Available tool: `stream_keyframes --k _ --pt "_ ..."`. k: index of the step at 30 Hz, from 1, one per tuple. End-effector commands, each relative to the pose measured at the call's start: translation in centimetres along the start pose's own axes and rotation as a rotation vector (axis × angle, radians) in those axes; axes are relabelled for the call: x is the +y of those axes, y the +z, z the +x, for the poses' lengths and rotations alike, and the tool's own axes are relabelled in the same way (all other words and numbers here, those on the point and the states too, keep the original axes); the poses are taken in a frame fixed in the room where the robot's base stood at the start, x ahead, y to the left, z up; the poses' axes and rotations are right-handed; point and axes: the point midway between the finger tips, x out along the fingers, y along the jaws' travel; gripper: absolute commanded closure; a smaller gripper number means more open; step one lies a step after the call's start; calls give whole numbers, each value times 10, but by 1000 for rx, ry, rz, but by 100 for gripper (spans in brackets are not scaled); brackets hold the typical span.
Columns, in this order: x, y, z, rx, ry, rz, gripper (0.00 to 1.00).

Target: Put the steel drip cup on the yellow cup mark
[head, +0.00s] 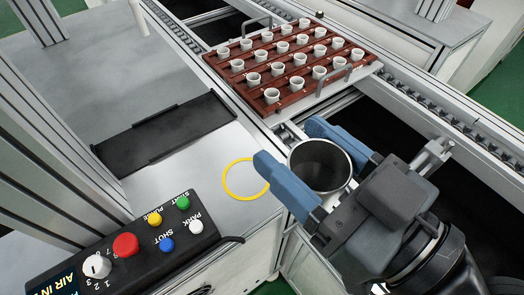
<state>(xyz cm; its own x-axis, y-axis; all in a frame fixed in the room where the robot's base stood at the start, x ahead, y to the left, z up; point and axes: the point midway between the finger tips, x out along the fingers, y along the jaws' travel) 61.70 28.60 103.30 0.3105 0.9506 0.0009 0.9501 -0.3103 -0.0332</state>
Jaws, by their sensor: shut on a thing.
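The steel drip cup (319,171) is a round, open-topped metal cup, dark inside, at the right of centre in the head view. My gripper (302,160) has its two blue fingers on either side of the cup and is shut on it. The cup looks upright, with its rim facing up. The yellow cup mark (226,186) is a yellow ring on the grey metal bench, just left of the cup and the left finger. The left finger's tip covers a small part of the ring's right edge. The cup's lower part is hidden by the finger and my wrist.
A control box (130,250) with coloured buttons and a knob stands at the front left of the mark. A black tray (165,132) lies behind it. A red-brown tray (335,71) of several white pots sits on the conveyor behind. A dark gap lies right of the bench edge.

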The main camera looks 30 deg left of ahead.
Motion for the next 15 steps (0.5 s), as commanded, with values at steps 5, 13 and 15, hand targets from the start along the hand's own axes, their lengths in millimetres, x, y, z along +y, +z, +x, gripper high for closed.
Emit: stream_keyframes --k 5,13,15 --pt "-3 16 29 -1 -8 2 67" --pt "-4 50 85 -2 -5 1 67" --pt "-5 57 96 -2 -5 1 67"
